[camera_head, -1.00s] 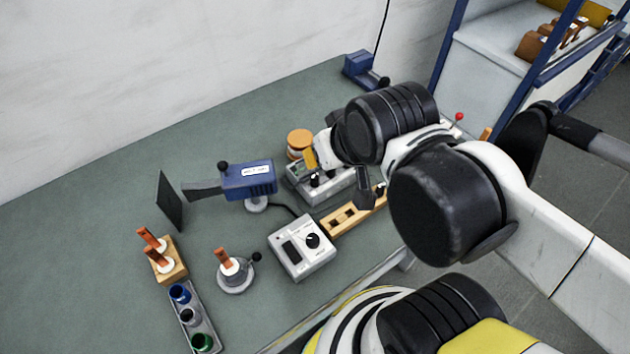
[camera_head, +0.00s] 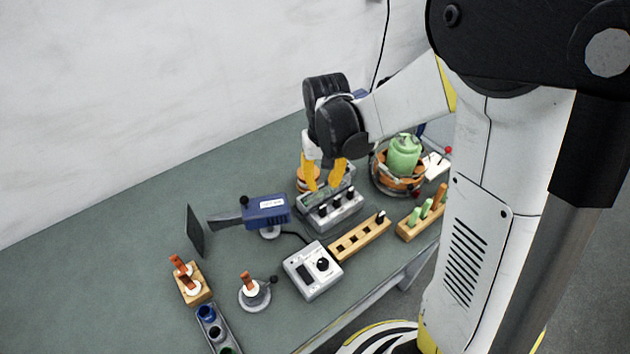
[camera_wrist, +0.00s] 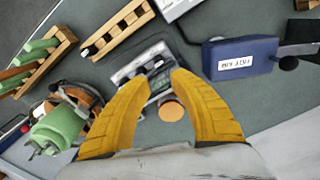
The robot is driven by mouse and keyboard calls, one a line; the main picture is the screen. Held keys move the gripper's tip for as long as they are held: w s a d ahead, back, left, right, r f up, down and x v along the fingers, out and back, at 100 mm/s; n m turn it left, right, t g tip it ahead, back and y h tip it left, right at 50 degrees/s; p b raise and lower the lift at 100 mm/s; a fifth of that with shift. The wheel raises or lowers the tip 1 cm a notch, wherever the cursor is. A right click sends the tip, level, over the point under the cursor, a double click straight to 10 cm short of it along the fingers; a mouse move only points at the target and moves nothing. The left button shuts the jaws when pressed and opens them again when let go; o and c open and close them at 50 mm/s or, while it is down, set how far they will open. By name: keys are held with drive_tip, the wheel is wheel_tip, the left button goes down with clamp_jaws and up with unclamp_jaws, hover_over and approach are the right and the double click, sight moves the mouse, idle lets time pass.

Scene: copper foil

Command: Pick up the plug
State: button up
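A small black plug (camera_head: 380,217) stands in the right end of a wooden slotted block (camera_head: 350,242). It also shows in the wrist view (camera_wrist: 90,50), at the block's left end. A grey device (camera_head: 335,212) behind the block has several black pieces on top; I cannot tell whether they are plugs or knobs. My gripper (camera_head: 323,187) has its yellow fingers apart and points down above the grey device. In the wrist view the fingertips (camera_wrist: 160,77) are open around the view of the device, with nothing held. The fingers partly hide the device there.
A blue tool (camera_head: 265,211), a grey control box (camera_head: 313,270) and an orange-topped container (camera_head: 307,178) stand close by. A green canister (camera_head: 403,155) sits in an orange ring at right. A wooden rack (camera_head: 420,222) holds green and orange pieces. The left table area is clear.

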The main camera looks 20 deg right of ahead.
sight(323, 206)
wheel_tip(323, 206, down, 11)
drive_tip(key=b, duration=0.3)
drive_tip(key=shift+d+f, duration=0.15)
clamp_jaws()
